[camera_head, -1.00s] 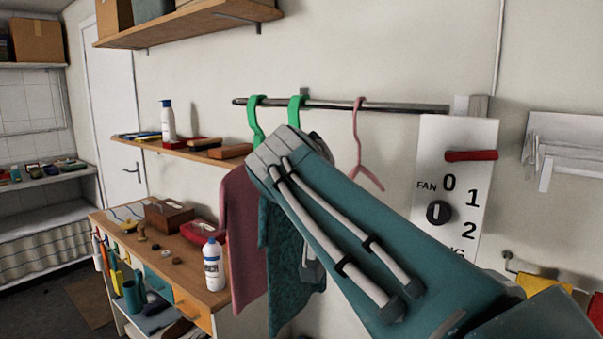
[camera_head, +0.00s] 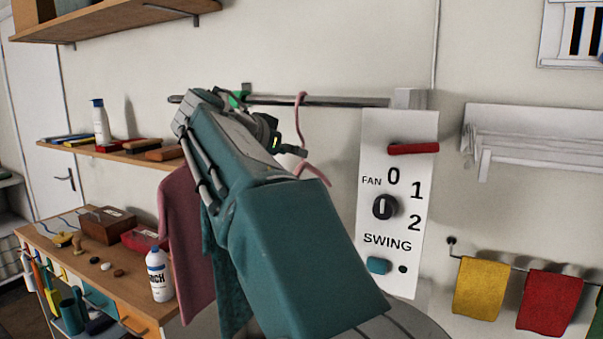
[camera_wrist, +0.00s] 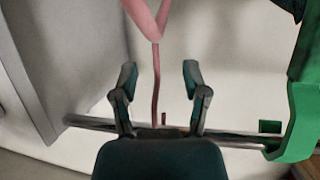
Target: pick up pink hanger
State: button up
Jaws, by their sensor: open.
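The pink hanger (camera_head: 301,112) hangs by its hook on the dark metal rail (camera_head: 345,101), to the left of the fan panel. Its lower part is partly hidden behind my arm in the head view. In the wrist view the pink hanger (camera_wrist: 155,75) has its neck running between the two fingers of my gripper (camera_wrist: 159,78), with its shoulders at the top edge. The fingers are apart, with a gap on both sides of the neck. In the head view my gripper (camera_head: 292,150) is just left of the hanger, seen from behind.
A green hanger (camera_wrist: 297,115) is at the right of the wrist view. A pink cloth (camera_head: 180,235) and a teal cloth (camera_head: 228,285) hang beside my arm. The white fan panel (camera_head: 375,240) stands close to the right of the hanger. A bottle (camera_head: 160,275) is on the workbench.

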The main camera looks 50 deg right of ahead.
jog(key=x, duration=0.4)
jog(key=shift+s+f, duration=0.1)
jog(key=shift+f, duration=0.2)
grip_shut()
jog(key=shift+r, duration=0.15)
jog(key=shift+r, duration=0.6)
jog(key=s+a+r, duration=0.7)
jog(key=s+r, duration=0.4)
jog(key=s, duration=0.1)
jog(key=shift+a+r, duration=0.3)
jog(key=shift+a, duration=0.05)
